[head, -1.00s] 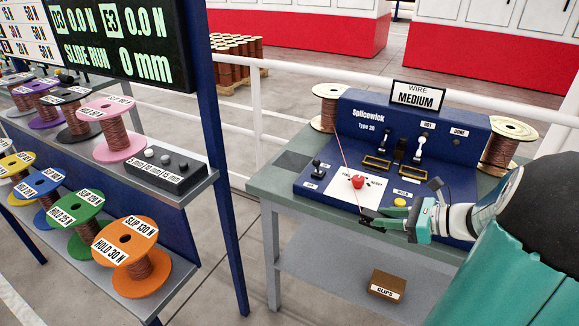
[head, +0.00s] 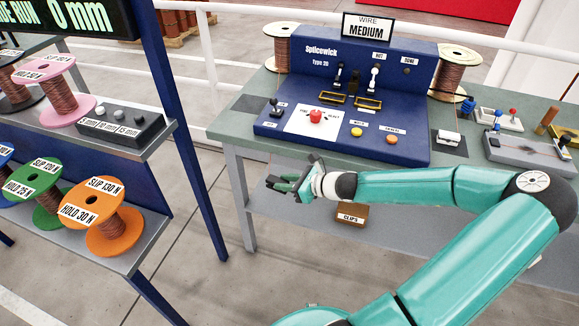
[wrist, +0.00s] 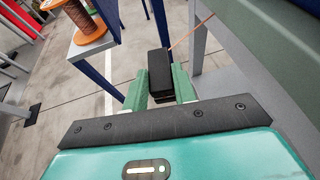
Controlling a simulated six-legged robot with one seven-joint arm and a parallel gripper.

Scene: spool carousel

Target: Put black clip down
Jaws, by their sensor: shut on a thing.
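The black clip (wrist: 159,68) is a small dark block held between the two green fingers of my gripper (wrist: 159,88) in the wrist view. A thin reddish wire (wrist: 190,32) runs from near the clip up to the right; I cannot tell whether it is attached. In the head view my gripper (head: 283,184) is in front of the bench and below its top, pointing left, with the clip hard to make out. The brown box labelled CLIPS (head: 352,219) is on the bench's lower shelf, below and right of my gripper.
The bench (head: 232,128) carries the blue Splicewick console (head: 318,62) with levers and buttons. At left a rack holds several coloured spools, including an orange one (head: 92,200). Open floor lies between rack and bench.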

